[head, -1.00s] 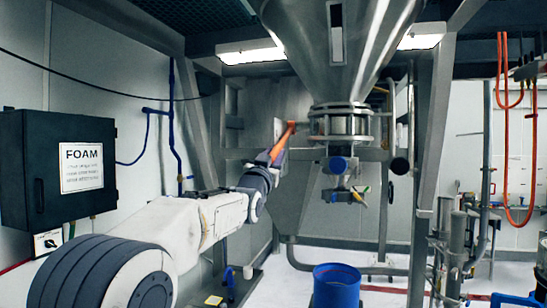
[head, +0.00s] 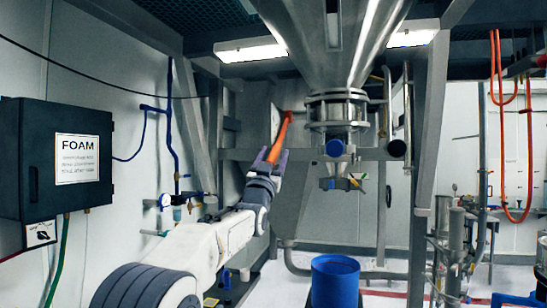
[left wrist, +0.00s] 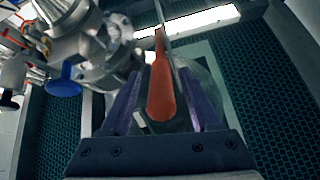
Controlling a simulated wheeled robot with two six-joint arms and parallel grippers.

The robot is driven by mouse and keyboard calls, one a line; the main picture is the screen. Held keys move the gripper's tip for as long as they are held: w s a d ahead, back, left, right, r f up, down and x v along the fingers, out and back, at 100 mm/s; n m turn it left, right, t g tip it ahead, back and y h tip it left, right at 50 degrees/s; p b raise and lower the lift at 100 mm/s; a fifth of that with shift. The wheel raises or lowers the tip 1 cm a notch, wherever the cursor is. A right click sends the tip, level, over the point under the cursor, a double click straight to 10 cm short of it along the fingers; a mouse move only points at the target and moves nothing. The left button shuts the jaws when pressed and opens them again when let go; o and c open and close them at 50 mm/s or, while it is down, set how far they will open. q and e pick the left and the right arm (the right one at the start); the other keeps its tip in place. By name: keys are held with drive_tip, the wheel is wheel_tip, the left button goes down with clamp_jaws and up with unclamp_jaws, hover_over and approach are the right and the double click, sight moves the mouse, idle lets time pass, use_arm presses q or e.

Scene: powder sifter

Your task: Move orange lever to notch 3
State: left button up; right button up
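In the left wrist view the lever (left wrist: 161,85) hangs between the two open fingers (left wrist: 163,105), with a gap on each side. I cannot make out the notches. My right gripper is not in view.
A grey frame post (head: 428,150) stands further right. A blue bin (head: 335,282) is below on the floor. A black FOAM box (head: 30,150) hangs on the left wall.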

use_arm(q)
drive_tip(key=shift+s+a+f+b, duration=0.1)
drive_tip(key=shift+s+f+b, duration=0.25)
drive_tip(key=shift+b, duration=0.2)
drive_tip(key=b+v, duration=0.8)
drive_tip(key=v, duration=0.1)
drive_tip(key=shift+s, duration=0.2)
drive_tip(key=shift+f, duration=0.1)
